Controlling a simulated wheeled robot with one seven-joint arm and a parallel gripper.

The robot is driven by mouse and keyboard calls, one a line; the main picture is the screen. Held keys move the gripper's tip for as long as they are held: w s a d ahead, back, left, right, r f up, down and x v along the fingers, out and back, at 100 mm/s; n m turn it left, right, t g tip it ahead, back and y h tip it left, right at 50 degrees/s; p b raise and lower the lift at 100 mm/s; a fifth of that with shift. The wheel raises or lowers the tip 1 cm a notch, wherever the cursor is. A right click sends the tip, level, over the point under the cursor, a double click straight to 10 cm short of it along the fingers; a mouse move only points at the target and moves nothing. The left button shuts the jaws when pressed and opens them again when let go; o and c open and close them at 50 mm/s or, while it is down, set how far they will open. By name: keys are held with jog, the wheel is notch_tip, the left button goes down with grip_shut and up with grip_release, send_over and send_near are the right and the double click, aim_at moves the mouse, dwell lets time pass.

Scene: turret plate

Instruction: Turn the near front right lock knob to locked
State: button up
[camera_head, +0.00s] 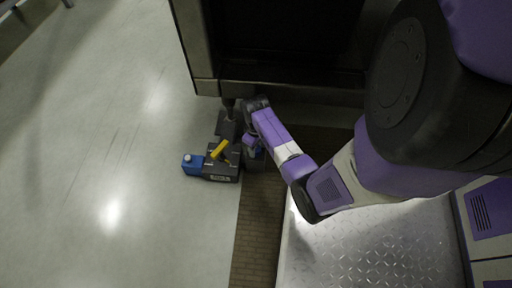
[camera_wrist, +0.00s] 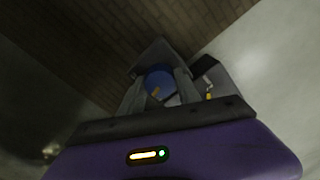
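A round blue part (camera_wrist: 158,80), which looks like the lock knob, shows between my gripper's fingers in the wrist view. It carries a small yellow-orange mark, and its lower part is partly hidden. My gripper (camera_wrist: 157,88) has a finger on each side of it, and the fingers stand apart. I cannot tell whether they touch it. In the head view my purple arm reaches left and down to my gripper (camera_head: 254,152), beside a dark grey unit (camera_head: 222,172). The knob cannot be made out clearly there, and its setting cannot be read.
The dark unit bears a yellow lever (camera_head: 219,149) and a blue block (camera_head: 192,164) at its left end. A large dark frame (camera_head: 290,88) stands just behind my gripper. A brown brick-patterned strip (camera_head: 258,230) runs below. Pale floor (camera_head: 110,140) lies clear at left.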

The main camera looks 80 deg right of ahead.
grip_shut()
jog(key=shift+r+n+p, duration=0.15)
jog(key=shift+n+p, duration=0.15)
jog(key=shift+p, duration=0.25)
jog(key=shift+a+r+n+p, duration=0.1)
jog(key=shift+n+p, duration=0.8)
jog(key=shift+p, duration=0.3)
jog(key=shift+f+n+p, duration=0.2)
jog(key=shift+n+p, duration=1.3)
jog(key=shift+n, duration=0.2)
jog(key=o, duration=0.9)
grip_release()
